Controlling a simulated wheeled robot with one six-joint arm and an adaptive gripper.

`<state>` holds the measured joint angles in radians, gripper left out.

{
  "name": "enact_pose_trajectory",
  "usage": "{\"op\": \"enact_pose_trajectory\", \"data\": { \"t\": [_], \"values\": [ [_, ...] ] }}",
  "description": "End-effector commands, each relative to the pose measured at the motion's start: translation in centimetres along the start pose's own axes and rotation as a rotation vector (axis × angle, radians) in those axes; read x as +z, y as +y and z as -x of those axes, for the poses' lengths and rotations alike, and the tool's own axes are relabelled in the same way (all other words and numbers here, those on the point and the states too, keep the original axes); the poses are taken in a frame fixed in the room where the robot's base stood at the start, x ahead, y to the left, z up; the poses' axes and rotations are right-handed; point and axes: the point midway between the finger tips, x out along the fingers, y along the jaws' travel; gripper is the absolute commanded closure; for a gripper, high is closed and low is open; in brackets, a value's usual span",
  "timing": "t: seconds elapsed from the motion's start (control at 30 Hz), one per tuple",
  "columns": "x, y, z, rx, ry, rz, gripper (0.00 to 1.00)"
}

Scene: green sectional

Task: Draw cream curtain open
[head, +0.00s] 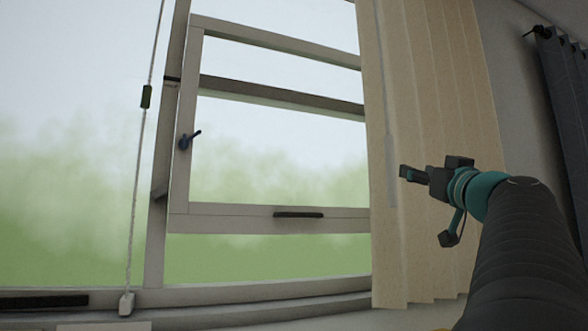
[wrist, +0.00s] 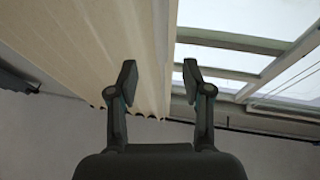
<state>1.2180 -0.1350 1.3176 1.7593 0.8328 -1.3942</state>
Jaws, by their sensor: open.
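The cream curtain (head: 445,150) hangs in vertical folds at the right side of the window, bunched there with the rest of the window bare. A pale wand (head: 391,170) hangs along its left edge. My gripper (head: 402,173) is in front of the curtain, close to the wand, with its fingers pointing left. In the wrist view my gripper (wrist: 158,78) is open with nothing between its fingers. There the curtain (wrist: 100,50) lies behind and left of the fingers, and its left finger overlaps the cloth. Whether the gripper touches the curtain or wand I cannot tell.
The window frame (head: 270,218) has a dark handle and a tilted sash. A cord (head: 138,180) with a green toggle hangs at the left. A dark curtain (head: 568,100) hangs on a rod at the far right. The sill (head: 230,305) runs along the bottom.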

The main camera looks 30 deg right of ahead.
Motion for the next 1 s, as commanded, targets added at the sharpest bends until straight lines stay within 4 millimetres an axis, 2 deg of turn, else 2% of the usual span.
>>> {"op": "enact_pose_trajectory", "data": {
  "t": [0.2,0.5,0.7,1.0],
  "values": [
    [-0.2,-0.3,-4.4,-0.008,-0.001,-0.006,0.5],
    [-0.1,-0.3,-9.6,-0.007,-0.002,-0.005,0.5],
    [0.0,-0.3,-11.6,-0.005,-0.001,-0.004,0.5],
    [0.1,-0.3,-12.1,-0.004,0.0,-0.003,0.5]
  ]
}}
